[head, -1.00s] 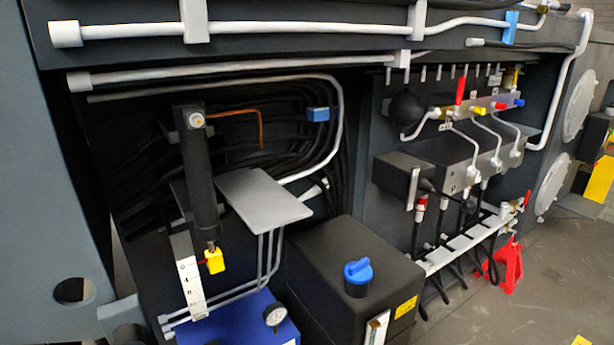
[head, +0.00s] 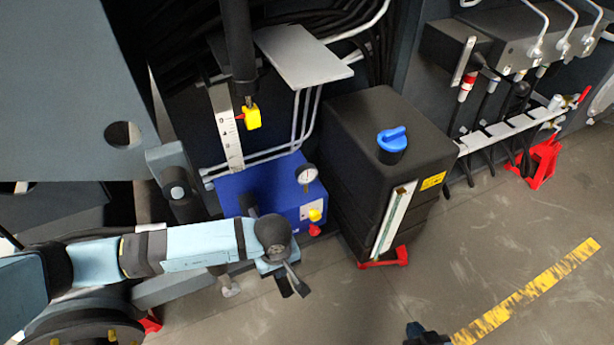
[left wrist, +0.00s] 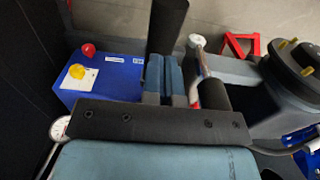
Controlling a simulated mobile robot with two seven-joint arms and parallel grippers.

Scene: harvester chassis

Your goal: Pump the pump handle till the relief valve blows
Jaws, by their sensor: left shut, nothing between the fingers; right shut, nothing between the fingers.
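The blue pump box (head: 285,197) stands low at centre-left, with a round gauge (head: 306,175) and yellow and red knobs at its right end. It also shows in the left wrist view (left wrist: 110,82). A dark bar (head: 251,203) at its front looks like the pump handle; my arm hides part of it. My left gripper (head: 284,278) is shut and empty in front of the box. My right gripper (head: 427,335) is shut at the bottom edge, partly cut off.
A black tank (head: 390,150) with a blue cap stands right of the pump box. A yellow block (head: 252,117) hangs by a white scale (head: 226,130). A grey plate (head: 303,55) juts out above. Red stands are on the floor, which is open at lower right.

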